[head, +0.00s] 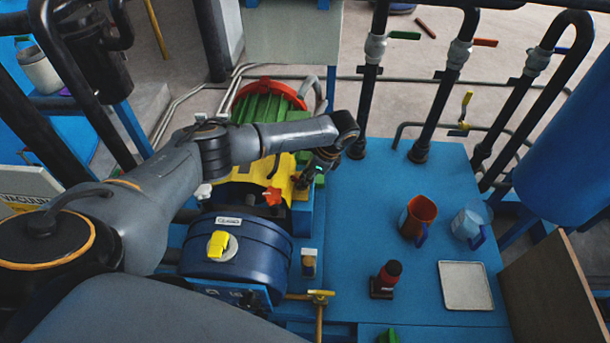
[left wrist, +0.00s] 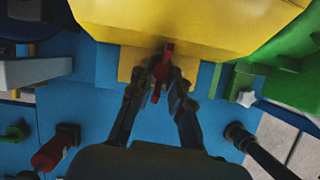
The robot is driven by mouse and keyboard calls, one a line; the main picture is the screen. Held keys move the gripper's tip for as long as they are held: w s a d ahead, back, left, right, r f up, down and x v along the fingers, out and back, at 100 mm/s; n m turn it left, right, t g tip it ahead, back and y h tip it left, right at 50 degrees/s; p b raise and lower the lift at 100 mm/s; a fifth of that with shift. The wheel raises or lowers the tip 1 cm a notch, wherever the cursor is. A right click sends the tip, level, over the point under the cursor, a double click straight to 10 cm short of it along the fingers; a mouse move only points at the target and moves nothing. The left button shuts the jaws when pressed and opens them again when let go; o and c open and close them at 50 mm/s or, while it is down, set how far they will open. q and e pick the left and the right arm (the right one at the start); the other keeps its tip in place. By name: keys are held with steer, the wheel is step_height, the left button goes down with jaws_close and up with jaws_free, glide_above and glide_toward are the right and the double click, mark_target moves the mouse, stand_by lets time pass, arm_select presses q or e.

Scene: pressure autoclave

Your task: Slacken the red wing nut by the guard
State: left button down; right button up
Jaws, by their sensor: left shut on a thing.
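The red wing nut (left wrist: 162,72) is in the left wrist view, at a small yellow block just below the yellow guard (left wrist: 190,22). My left gripper (left wrist: 162,77) is shut on it, one finger on each side. In the head view my left gripper (head: 303,180) is at the right side of the yellow guard (head: 240,202), and the held nut cannot be made out there. A separate red star-shaped knob (head: 273,196) shows on the guard's near side. My right gripper is out of view.
A green motor (head: 265,103) with a red end stands behind the guard, and a blue drum (head: 235,255) in front. On the blue deck (head: 370,215) stand an orange jug (head: 417,214), a clear jug (head: 468,224), a red-topped bottle (head: 387,275) and a pale tray (head: 466,286). Pipes rise behind.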

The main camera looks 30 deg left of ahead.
arm_select(q)
steer(key=shift+w+a+n+g+h+p, duration=0.15)
steer(key=shift+n+g+h, duration=0.2)
steer(key=shift+n, duration=0.75)
steer(key=shift+d+n+g+h+p, duration=0.15)
steer(key=shift+n+g, duration=0.3)
steer(key=shift+n, duration=0.65)
steer(key=shift+a, duration=0.15)
steer(key=c, duration=1.2)
jaws_free()
steer(key=shift+w+r, duration=0.1)
steer(key=shift+r, duration=0.05)
steer(key=v, duration=1.1)
steer(key=shift+r, duration=0.35)
steer(key=shift+f, duration=0.1)
